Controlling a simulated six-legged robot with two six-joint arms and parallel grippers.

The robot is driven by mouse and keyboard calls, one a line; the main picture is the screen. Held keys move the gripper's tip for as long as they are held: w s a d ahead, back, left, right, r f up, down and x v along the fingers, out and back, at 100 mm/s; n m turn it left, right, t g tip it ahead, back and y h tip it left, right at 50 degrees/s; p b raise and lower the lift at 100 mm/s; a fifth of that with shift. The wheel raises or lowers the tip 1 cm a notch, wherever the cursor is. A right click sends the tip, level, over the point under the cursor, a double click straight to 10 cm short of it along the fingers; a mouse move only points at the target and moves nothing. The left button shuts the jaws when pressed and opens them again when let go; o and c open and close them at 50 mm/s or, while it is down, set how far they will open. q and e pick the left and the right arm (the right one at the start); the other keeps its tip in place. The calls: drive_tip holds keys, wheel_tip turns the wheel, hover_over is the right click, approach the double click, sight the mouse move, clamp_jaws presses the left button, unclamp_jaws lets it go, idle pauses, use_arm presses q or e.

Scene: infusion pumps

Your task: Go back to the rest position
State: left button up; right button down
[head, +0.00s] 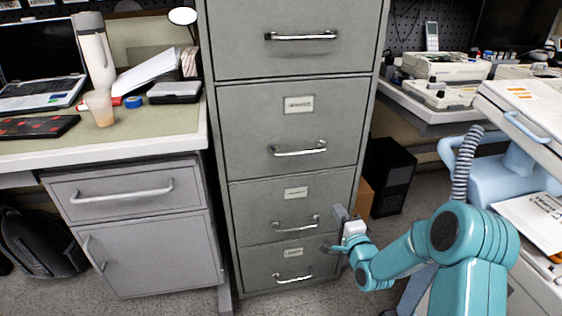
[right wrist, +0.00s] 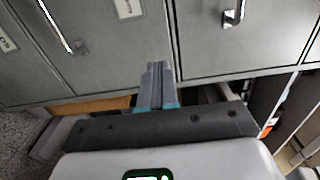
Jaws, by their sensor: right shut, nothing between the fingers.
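My right gripper (head: 336,232) is in front of the lower right part of the grey filing cabinet in the head view. In the right wrist view its two fingers (right wrist: 157,85) lie together, with nothing between them. The teal right arm reaches in from the lower right of the head view. I cannot tell how far the fingertips are from the cabinet front. My left gripper does not show in the head view.
The grey filing cabinet (head: 290,122) stands in the middle, its drawers shut. A desk (head: 150,148) with a laptop (head: 42,90) is at left. Pump-like devices (head: 440,80) sit on a bench at right. A blue-white cart (head: 500,180) stands near my right arm.

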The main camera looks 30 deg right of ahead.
drive_tip(key=a+f+n+g+y, duration=0.2)
drive_tip(key=a+f+y, duration=0.35)
drive_tip(key=a, duration=0.95)
drive_tip(key=s+a+f+n+g+y, duration=0.1)
drive_tip(key=s+a+f+n+g, duration=0.4)
drive_tip(key=a+f, duration=0.5)
drive_tip(key=s+a+f+n+g+y, duration=0.1)
drive_tip(key=s+a+f+n+g, duration=0.2)
drive_tip(key=s, duration=0.5)
drive_tip(key=s+a+f+n+g, duration=0.1)
drive_tip(key=s+f+n+g, duration=0.25)
drive_tip(key=s, duration=0.35)
drive_tip(key=s+a+f+n+g+y, duration=0.1)
drive_tip(key=s+a+f+n+g, duration=0.2)
drive_tip(key=s, duration=0.5)
wheel_tip(320, 180, up, 26)
drive_tip(key=n+p, duration=0.2)
drive_tip(key=p, duration=2.3)
drive_tip(key=shift+s+d+g+p, duration=0.15)
drive_tip(key=shift+d+g+p, duration=0.2)
drive_tip(key=shift+d, duration=0.1)
